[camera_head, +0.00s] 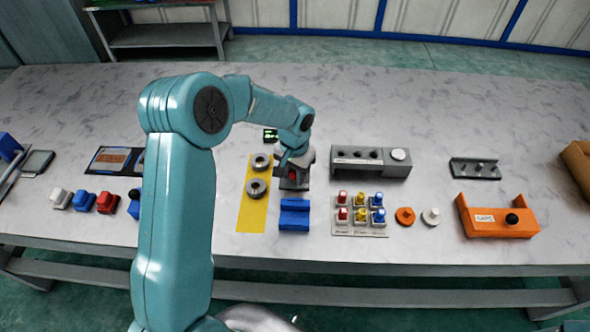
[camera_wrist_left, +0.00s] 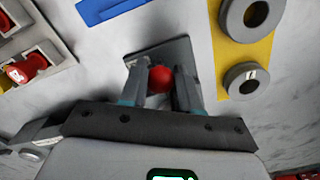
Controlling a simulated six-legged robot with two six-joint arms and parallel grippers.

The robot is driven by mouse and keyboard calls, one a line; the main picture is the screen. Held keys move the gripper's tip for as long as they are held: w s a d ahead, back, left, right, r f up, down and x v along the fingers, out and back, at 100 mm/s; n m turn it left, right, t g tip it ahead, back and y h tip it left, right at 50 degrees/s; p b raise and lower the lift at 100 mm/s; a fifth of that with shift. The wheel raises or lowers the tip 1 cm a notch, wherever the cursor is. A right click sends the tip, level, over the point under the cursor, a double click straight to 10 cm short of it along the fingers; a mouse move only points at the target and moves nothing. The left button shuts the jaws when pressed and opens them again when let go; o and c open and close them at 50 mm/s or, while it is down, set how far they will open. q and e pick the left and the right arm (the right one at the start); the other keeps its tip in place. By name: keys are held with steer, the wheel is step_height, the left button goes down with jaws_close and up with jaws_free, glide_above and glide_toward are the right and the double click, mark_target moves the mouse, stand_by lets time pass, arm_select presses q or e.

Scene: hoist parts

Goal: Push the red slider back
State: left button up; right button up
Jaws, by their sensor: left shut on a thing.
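The red slider (camera_wrist_left: 160,80) shows as a round red knob in the left wrist view, on a grey base plate (camera_wrist_left: 182,50). My left gripper (camera_wrist_left: 160,72) is shut on the knob, with one finger on each side. In the head view, my left gripper (camera_head: 292,172) points down over the grey base (camera_head: 295,186), and only a little red shows between the fingers. The track under the knob is hidden by the fingers. My right gripper is in neither view.
A yellow plate (camera_head: 247,215) with two metal rings lies just left of the slider. A blue block (camera_head: 294,214) sits in front of it. A grey block with holes (camera_head: 371,170) and a tray of coloured switches (camera_head: 360,230) stand to the right. Table behind is mostly clear.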

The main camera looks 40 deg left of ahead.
arm_select(q)
steer(key=shift+w+a+r, duration=0.1)
steer(key=shift+w+a, duration=0.1)
steer(key=shift+w, duration=0.15)
stand_by(0.7)
steer(key=o, duration=0.7)
steer(key=shift+o, duration=0.2)
steer(key=shift+r+p, duration=2.2)
steer(key=shift+r, duration=1.25)
